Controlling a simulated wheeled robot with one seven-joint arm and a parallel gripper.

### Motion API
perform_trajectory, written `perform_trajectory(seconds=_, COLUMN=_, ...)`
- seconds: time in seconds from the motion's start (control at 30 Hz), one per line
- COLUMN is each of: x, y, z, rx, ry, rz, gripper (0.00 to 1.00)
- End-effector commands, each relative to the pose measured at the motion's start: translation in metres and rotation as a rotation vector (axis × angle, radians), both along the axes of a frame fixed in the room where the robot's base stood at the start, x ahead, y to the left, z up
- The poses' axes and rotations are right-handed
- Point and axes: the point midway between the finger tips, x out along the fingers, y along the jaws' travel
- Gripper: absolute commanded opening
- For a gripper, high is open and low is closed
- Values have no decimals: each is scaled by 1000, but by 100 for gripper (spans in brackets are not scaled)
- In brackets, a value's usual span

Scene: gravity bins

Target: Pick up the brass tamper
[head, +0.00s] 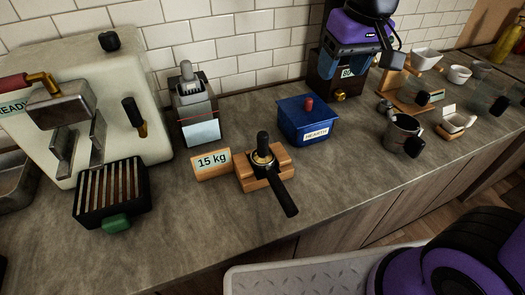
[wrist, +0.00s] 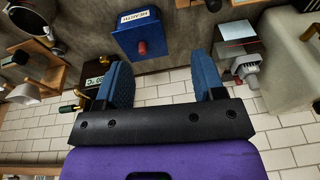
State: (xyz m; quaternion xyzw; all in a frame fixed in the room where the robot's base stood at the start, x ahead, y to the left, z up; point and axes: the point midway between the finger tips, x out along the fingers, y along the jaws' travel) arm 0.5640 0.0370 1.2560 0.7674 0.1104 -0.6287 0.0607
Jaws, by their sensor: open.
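The tamper (head: 263,143) stands upright with a dark handle and a brass-coloured base, seated in the basket of a portafilter (head: 281,190). The portafilter rests on a wooden stand (head: 248,173), its black handle pointing to the lower right. My gripper (head: 370,56) is raised at the back of the counter, in front of the machine with the "80" label, well to the right of and behind the tamper. In the wrist view, the blue fingers of my gripper (wrist: 164,76) are wide apart with nothing between them. The tamper does not show in the wrist view.
A blue lidded box (head: 305,122) with a red knob stands between the tamper and my gripper; it also shows in the wrist view (wrist: 132,42). A "15 kg" sign (head: 211,163) stands just left of the stand. A metal pitcher (head: 401,130) is to the right.

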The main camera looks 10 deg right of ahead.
Motion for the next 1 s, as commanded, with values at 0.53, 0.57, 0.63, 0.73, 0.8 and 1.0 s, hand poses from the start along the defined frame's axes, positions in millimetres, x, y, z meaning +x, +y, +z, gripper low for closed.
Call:
perform_trajectory(seconds=0.53, x=47, y=122, z=-113, rx=-98, ry=165, rz=180, gripper=63)
perform_trajectory(seconds=0.57, x=47, y=125, z=-116, rx=-101, ry=168, rz=185, gripper=63)
perform_trajectory(seconds=0.63, x=48, y=131, z=-123, rx=-109, ry=174, rz=192, gripper=63)
perform_trajectory(seconds=0.73, x=48, y=134, z=-130, rx=-113, ry=179, rz=197, gripper=63)
perform_trajectory(seconds=0.8, x=48, y=135, z=-138, rx=-113, ry=180, rz=198, gripper=63)
perform_trajectory(seconds=1.0, x=48, y=134, z=-168, rx=-114, ry=181, rz=197, gripper=63)
